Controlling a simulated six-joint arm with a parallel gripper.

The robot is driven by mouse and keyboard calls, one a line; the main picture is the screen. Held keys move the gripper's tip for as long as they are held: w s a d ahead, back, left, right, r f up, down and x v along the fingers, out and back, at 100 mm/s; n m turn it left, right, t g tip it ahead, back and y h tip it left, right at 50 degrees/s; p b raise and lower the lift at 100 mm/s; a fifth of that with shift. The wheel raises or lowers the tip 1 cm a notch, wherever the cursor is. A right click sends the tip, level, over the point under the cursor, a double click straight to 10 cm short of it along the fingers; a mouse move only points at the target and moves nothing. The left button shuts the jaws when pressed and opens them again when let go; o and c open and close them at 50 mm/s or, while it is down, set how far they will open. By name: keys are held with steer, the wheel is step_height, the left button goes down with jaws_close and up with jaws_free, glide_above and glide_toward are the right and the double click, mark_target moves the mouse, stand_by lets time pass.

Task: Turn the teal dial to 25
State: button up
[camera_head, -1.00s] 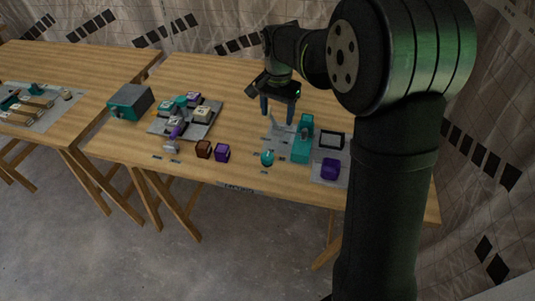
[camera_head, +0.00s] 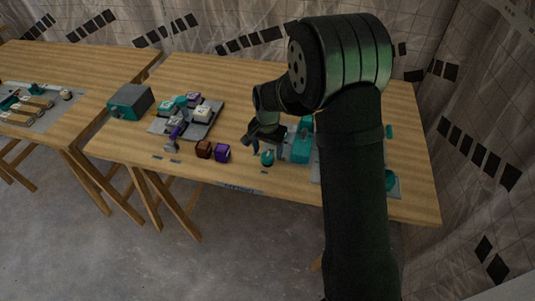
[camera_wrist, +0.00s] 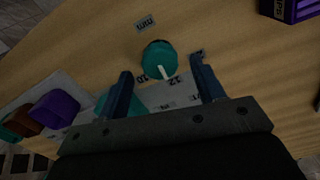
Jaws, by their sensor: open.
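The teal dial (camera_head: 267,159) stands near the table's front edge in the head view. In the wrist view the teal dial (camera_wrist: 158,56) is a round knob with a white pointer line at its lower edge. Small printed scale marks (camera_wrist: 174,81) lie beside it, too small to read surely. My gripper (camera_head: 266,147) is open above and just behind the dial. In the wrist view my gripper (camera_wrist: 164,82) has its two blue fingers apart, with the dial lying beyond and between their tips. I see no contact. The 25 mark cannot be made out.
A purple cube (camera_head: 222,153) and a brown cube (camera_head: 203,149) stand left of the dial. A teal block (camera_head: 301,150) stands to its right. My arm hides part of the right side.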

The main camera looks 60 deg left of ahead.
mark_target(267, 157)
steer(key=shift+f, duration=1.25)
steer(key=c, duration=1)
steer(key=shift+o, duration=0.2)
steer(key=shift+n, duration=0.4)
steer(key=n, duration=0.5)
steer(key=shift+n, duration=0.3)
steer(key=n, duration=0.5)
steer(key=shift+n, duration=0.4)
